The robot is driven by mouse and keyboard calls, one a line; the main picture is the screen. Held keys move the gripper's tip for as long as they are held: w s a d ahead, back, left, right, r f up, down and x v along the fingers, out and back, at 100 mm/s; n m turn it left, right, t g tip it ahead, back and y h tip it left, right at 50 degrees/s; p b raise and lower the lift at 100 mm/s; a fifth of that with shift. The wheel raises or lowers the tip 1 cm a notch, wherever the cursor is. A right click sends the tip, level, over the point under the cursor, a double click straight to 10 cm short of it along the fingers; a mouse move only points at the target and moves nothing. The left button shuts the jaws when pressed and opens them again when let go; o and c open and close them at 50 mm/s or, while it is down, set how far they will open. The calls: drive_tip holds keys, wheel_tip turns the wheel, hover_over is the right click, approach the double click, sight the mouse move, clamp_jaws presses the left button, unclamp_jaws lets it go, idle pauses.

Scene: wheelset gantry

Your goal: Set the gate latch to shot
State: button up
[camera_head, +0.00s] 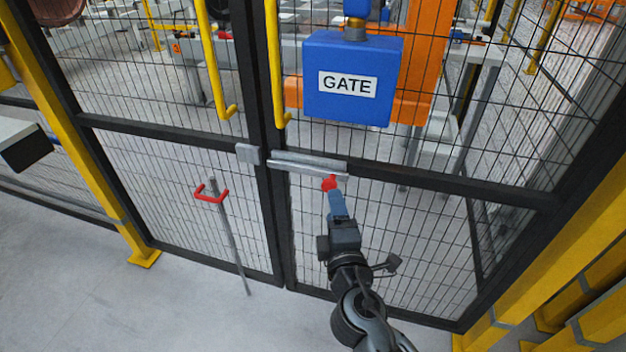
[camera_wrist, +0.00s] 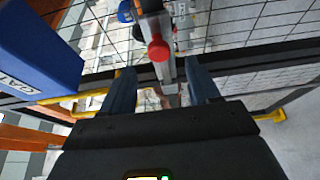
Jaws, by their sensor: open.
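The gate latch (camera_head: 307,163) is a silver slide bar on the dark crossrail, right of the two leaves' meeting posts. A grey block (camera_head: 248,153) sits on the left leaf; the bar's left end appears just short of it. A red knob (camera_head: 329,183) hangs at the bar's right end and shows in the wrist view (camera_wrist: 159,48). My gripper (camera_head: 333,196) is at the knob, coming from below. In the wrist view my gripper (camera_wrist: 159,68) is open, its fingers on either side of the knob's line. Whether they touch it I cannot tell.
A blue box labelled GATE (camera_head: 352,80) is mounted above the latch. Yellow handles (camera_head: 213,60) run down the gate. A grey rod with a red handle (camera_head: 211,193) stands at the left leaf. Yellow posts (camera_head: 85,130) flank the gate. Floor at lower left is clear.

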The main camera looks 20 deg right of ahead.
sight(329, 186)
drive_tip(key=shift+p+x, duration=0.3)
drive_tip(key=shift+x, duration=3.65)
drive_tip(key=shift+r, duration=0.1)
drive_tip(key=shift+c, duration=0.4)
clamp_jaws()
